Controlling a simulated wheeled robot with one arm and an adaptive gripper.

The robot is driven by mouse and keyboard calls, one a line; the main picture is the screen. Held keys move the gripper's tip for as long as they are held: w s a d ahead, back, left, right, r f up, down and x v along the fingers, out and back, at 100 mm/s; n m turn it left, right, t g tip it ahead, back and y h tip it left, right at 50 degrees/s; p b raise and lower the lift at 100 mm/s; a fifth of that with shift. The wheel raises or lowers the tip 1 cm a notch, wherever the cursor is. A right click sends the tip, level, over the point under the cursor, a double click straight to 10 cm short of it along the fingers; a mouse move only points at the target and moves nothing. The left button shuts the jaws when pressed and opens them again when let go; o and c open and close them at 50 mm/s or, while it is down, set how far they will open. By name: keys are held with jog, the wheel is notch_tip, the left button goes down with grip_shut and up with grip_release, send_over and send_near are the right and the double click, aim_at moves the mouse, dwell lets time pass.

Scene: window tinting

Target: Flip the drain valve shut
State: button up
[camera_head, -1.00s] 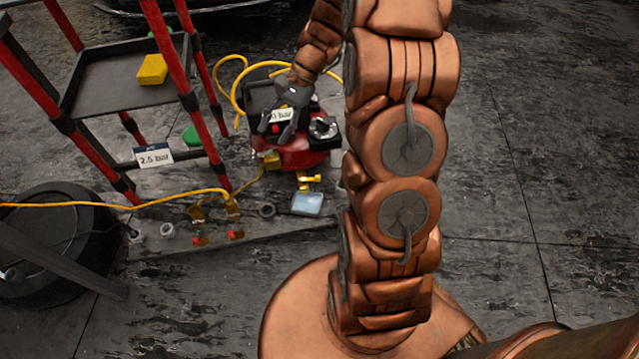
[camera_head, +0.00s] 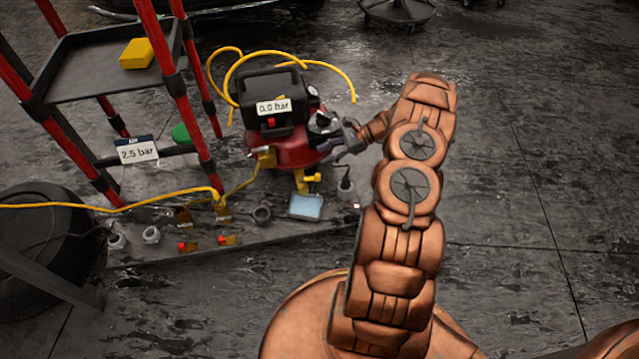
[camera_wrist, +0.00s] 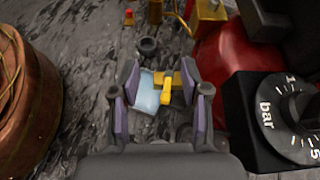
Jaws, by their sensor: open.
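The drain valve (camera_head: 312,177) is a small yellow fitting low on the front of the red compressor (camera_head: 290,152). In the wrist view the yellow valve (camera_wrist: 172,84) shows between my fingers, beyond their tips, with its lever pointing toward the lower part of the picture. My gripper (camera_head: 350,140) is at the right side of the compressor, above and to the right of the valve. In the wrist view my gripper (camera_wrist: 160,92) is open, its two purple-padded fingers apart with nothing held. I cannot tell the exact gap to the valve.
A pale blue pad (camera_head: 306,206) lies below the valve. A black dial (camera_wrist: 290,115) marked bar is close to my right finger. Yellow hoses (camera_head: 130,207), small fittings (camera_head: 151,235) and a red-framed cart (camera_head: 190,95) are to the left. Floor at right is clear.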

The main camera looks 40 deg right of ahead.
aim_at(311, 178)
jog(key=s+d+f+m+t+b, duration=0.25)
jog(key=d+f, duration=0.25)
jog(key=f, duration=0.5)
jog(key=shift+g, duration=0.25)
jog(key=shift+w+b+x, duration=0.25)
jog(key=shift+b+x, duration=0.95)
jog(key=shift+x, duration=2.95)
jog(key=shift+d, duration=0.15)
jog(key=shift+c, duration=0.4)
grip_shut()
